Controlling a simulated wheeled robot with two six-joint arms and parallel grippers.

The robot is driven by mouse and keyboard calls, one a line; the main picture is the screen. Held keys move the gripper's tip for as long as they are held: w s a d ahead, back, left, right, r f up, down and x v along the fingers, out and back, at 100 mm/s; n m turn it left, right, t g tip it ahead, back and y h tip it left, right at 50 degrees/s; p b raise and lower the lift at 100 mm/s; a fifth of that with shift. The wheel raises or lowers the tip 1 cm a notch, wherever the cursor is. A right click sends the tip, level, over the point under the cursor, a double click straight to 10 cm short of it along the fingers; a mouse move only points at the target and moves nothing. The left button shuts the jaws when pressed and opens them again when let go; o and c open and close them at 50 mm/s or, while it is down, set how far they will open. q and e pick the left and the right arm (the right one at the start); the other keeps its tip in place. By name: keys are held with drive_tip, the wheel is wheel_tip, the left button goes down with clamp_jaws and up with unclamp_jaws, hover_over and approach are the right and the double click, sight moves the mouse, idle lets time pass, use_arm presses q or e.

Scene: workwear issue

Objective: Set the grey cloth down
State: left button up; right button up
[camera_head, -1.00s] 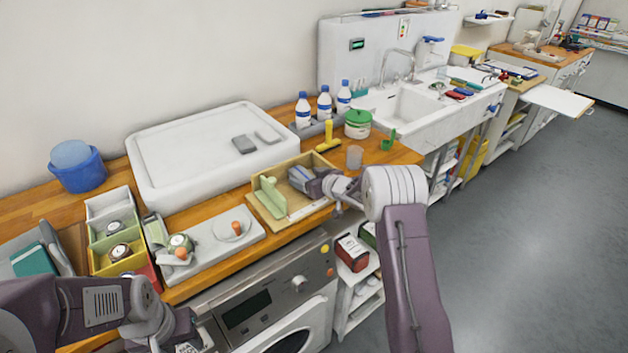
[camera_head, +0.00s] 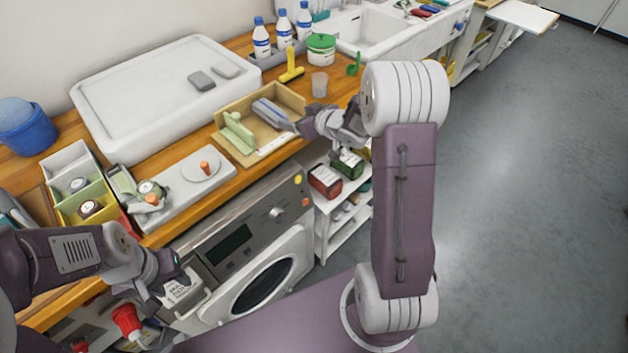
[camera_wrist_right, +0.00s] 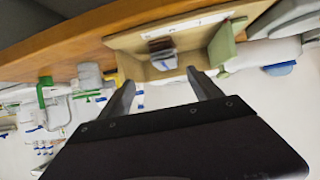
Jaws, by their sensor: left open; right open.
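A folded grey-blue cloth (camera_head: 270,111) lies in the shallow wooden tray (camera_head: 222,146) on the worktop, towards its right part. In the right wrist view a folded grey piece (camera_wrist_right: 163,59), seemingly the same cloth, lies in the tray just beyond the fingertips. My right gripper (camera_head: 300,124) is open at the tray's right side; its fingers (camera_wrist_right: 161,78) are apart with nothing between them. Whether a finger touches the cloth cannot be told. My left gripper (camera_head: 170,275) is open, low in front of the worktop, far from the cloth.
A green upright piece (camera_head: 236,132) stands in the tray's left part. A white lidded box (camera_head: 150,95) is behind it, a clear cup (camera_head: 319,84) and yellow tool (camera_head: 291,66) beyond. Left are sorting bins (camera_head: 75,185). A washing machine (camera_head: 255,240) stands below the worktop.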

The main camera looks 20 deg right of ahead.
drive_tip(key=s+a+f+m+g+h, duration=0.1)
drive_tip(key=s+a+f+g, duration=0.1)
drive_tip(key=s, duration=0.8)
drive_tip(key=s+a+f+m+g+h, duration=0.1)
drive_tip(key=s+a+f+g, duration=0.1)
drive_tip(key=s+g, duration=0.3)
drive_tip(key=s+a+f+m+g+h, duration=0.1)
drive_tip(key=s+a+f+g, duration=0.1)
drive_tip(key=s, duration=1.2)
drive_tip(key=shift+s+a+f+g, duration=0.3)
drive_tip(key=shift+f+g, duration=0.4)
drive_tip(key=shift+g, duration=0.3)
